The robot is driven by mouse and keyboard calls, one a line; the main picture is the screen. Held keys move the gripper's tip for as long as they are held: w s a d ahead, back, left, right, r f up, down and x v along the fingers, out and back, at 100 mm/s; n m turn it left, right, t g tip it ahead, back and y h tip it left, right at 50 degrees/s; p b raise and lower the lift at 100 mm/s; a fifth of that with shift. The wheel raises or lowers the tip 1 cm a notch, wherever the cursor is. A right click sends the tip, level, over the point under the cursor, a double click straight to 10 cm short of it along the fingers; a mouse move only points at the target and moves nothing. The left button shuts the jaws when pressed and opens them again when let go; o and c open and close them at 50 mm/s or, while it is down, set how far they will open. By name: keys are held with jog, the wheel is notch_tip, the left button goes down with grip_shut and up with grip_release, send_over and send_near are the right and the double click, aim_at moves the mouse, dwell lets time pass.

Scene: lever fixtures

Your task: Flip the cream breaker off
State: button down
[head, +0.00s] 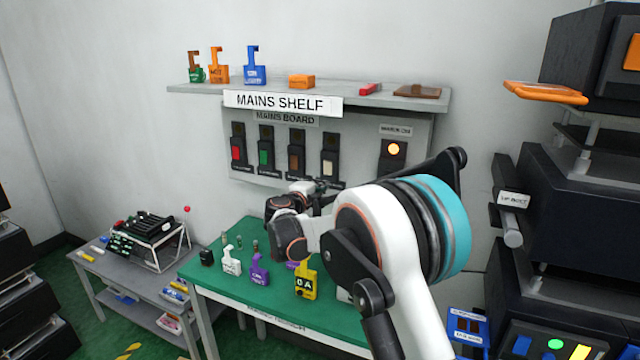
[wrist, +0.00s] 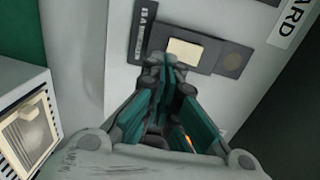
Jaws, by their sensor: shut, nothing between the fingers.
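The cream breaker (head: 329,168) is at the right end of a row of breakers on the grey mains board. Its cream toggle sits in the lower part of a dark housing. In the wrist view the cream toggle (wrist: 185,52) is just beyond my fingertips, with a label plate beside it. My gripper (wrist: 168,62) is shut and empty, its tips close to the housing's edge. I cannot tell whether they touch it. In the head view my gripper (head: 302,188) is partly hidden by my arm, below the board.
Red (head: 236,152), green (head: 264,157) and brown (head: 294,162) breakers stand to the left. A lit orange lamp (head: 393,149) is to the right. The mains shelf (head: 428,103) juts out above. A green table (head: 225,291) below holds padlock-like tags. A white-framed box (wrist: 25,125) is left in the wrist view.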

jog(key=s+a+f, duration=0.1)
jog(key=s+a, duration=0.1)
jog(key=s, duration=0.5)
jog(key=shift+f, duration=0.15)
jog(key=shift+s+a, duration=0.1)
